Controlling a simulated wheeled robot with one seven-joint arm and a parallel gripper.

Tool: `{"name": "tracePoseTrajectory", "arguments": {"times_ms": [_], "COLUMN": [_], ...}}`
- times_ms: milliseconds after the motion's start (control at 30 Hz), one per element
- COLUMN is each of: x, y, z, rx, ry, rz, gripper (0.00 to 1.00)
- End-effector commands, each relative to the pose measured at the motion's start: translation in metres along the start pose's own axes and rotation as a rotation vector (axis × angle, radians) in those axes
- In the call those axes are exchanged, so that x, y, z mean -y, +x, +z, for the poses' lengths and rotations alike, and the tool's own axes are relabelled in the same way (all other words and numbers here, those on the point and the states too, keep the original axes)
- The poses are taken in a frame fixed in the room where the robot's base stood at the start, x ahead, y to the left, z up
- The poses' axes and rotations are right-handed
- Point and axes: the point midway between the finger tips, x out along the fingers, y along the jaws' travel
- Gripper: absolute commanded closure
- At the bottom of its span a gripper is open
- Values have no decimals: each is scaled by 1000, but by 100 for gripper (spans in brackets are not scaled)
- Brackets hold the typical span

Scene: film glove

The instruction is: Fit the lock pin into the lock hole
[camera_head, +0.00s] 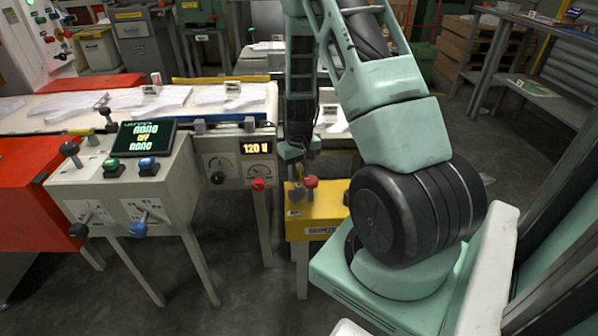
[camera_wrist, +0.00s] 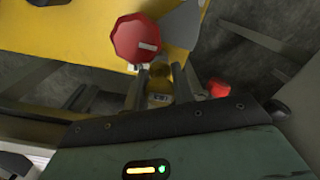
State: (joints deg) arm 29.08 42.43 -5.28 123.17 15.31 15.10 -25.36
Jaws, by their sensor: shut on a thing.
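My gripper (camera_wrist: 164,82) is shut on a small brass-yellow piece (camera_wrist: 160,86) that shows between its two fingers in the wrist view. This piece looks like the lock pin, but most of it is hidden. In the head view my gripper (camera_head: 296,166) points down just above the yellow box (camera_head: 325,212), near its red knob (camera_head: 311,182). The red knob (camera_wrist: 136,38) and the yellow box top (camera_wrist: 75,35) lie just beyond the fingertips in the wrist view. I cannot make out the lock hole, or whether the held piece touches the box.
A grey control console (camera_head: 130,185) with levers, buttons and a small screen stands at left. A panel reading 120 V (camera_head: 257,147) and a red knob (camera_head: 259,185) sit left of the yellow box. A white-topped conveyor (camera_head: 60,105) with paper sheets runs behind.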

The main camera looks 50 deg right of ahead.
Motion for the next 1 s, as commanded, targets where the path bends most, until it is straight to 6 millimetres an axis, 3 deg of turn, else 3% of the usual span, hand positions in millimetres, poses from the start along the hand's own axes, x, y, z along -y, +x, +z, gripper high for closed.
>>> {"name": "tracePoseTrajectory", "arguments": {"times_ms": [267, 300, 367, 767, 1000], "x": [0, 0, 0, 0, 0], "y": [5, 4, 4, -4, -50], "z": [0, 0, 0, -1, -2], "rx": [0, 0, 0, -2, -6], "ry": [0, 0, 0, -1, -1], "rz": [0, 0, 0, 0, 1], "gripper": [96, 66, 49, 49, 49]}}
